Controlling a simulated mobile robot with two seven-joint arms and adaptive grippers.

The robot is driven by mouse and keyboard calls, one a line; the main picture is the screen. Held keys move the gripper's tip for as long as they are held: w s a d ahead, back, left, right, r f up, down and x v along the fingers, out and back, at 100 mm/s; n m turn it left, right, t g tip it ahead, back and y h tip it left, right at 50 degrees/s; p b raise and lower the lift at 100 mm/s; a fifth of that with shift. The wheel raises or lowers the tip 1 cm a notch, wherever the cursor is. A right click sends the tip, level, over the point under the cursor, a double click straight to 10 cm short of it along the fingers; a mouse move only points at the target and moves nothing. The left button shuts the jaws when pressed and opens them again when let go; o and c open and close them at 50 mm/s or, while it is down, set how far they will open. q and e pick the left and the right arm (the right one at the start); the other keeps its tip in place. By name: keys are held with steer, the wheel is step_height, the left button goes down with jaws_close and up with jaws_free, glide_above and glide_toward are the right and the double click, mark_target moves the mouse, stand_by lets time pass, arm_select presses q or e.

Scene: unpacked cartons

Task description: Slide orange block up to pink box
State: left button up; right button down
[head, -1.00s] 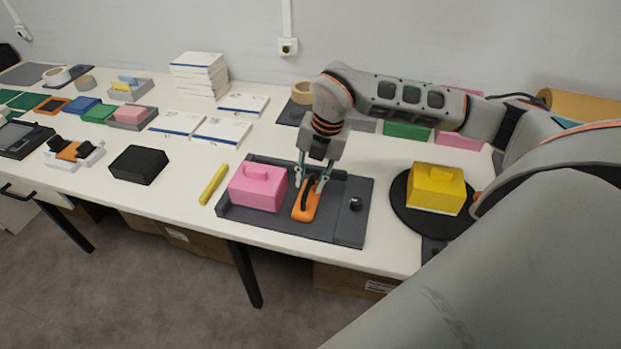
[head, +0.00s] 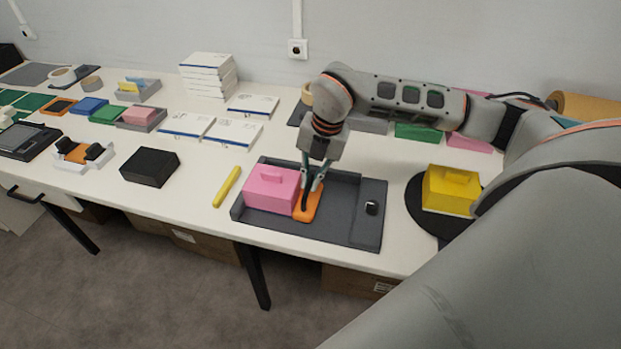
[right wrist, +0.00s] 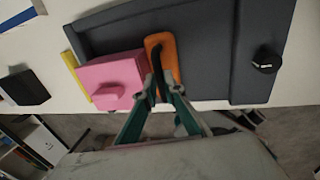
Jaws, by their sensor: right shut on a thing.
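The orange block (head: 309,203) lies on the dark grey tray (head: 345,215), close beside the right side of the pink box (head: 270,189). In the head view the two look to be touching or nearly so. My right gripper (head: 309,188) is shut on the black handle of the orange block. The right wrist view also shows the orange block (right wrist: 170,62), the pink box (right wrist: 112,80) and my right gripper (right wrist: 160,85); a thin gap may show at the far end. My left gripper is not in view.
A black knob (head: 371,207) stands on the tray's right part. A yellow box (head: 451,190) sits on a black disc at the right. A yellow stick (head: 227,187) and a black box (head: 149,167) lie to the left. The tray between block and knob is clear.

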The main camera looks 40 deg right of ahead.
steer(key=c, duration=2.1)
jaws_free()
steer(key=shift+c, duration=0.2)
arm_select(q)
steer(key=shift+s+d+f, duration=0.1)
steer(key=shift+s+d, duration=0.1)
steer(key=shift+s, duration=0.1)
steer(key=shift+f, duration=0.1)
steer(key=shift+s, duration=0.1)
arm_select(e)
steer(key=shift+r, duration=0.15)
step_height(320, 180, up, 12)
steer(key=s+d, duration=0.1)
steer(key=s, duration=0.1)
steer(key=shift+d+f, duration=0.2)
steer(key=shift+d, duration=0.1)
